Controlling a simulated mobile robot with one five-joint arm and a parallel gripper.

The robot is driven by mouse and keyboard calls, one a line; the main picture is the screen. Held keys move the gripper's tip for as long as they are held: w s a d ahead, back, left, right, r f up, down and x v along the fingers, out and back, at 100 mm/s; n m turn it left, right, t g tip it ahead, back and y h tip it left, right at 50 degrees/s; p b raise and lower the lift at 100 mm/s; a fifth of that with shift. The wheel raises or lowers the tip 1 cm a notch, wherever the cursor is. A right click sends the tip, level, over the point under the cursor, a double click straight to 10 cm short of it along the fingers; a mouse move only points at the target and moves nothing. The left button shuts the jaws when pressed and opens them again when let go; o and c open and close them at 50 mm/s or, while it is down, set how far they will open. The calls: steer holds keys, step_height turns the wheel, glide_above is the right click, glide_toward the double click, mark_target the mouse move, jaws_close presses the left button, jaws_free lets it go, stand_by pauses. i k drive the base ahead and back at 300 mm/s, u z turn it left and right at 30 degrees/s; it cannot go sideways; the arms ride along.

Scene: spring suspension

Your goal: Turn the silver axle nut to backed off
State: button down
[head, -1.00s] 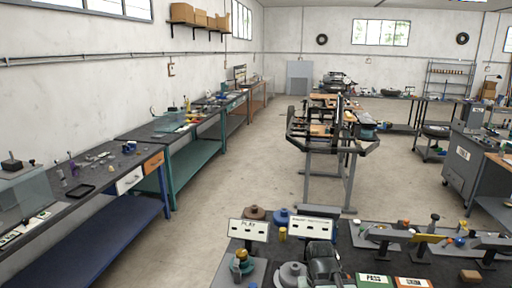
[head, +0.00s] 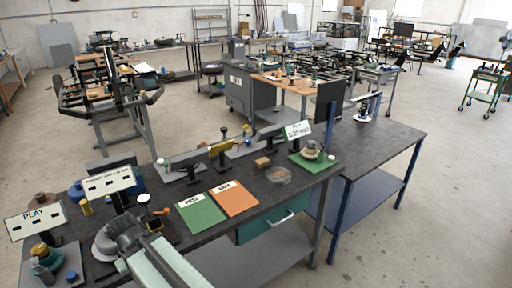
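I cannot make out the silver axle nut for sure in the head view. A pale arm link, apparently mine, enters at the bottom left and ends in a dark grey, ribbed end that appears to be my gripper (head: 112,240). It sits over or against a round grey part (head: 103,247) on the dark bench (head: 186,238). The fingers are not distinct, so open or shut does not show. Left of it, a small fixture with grey, gold and teal parts (head: 45,260) stands below the "PLAY" sign (head: 36,216).
A second white sign (head: 108,181) stands behind the gripper. Green (head: 201,212) and orange (head: 235,197) cards lie to its right. A clear round dish (head: 278,175) and a green mat (head: 312,162) are farther right. Open floor (head: 440,220) lies beyond the benches at right.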

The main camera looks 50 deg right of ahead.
mark_target(311, 143)
steer(key=z, duration=2.15)
steer(key=k, duration=0.5)
steer(key=z, duration=1.05)
steer(key=i, duration=1.1)
steer(key=u, duration=1.5)
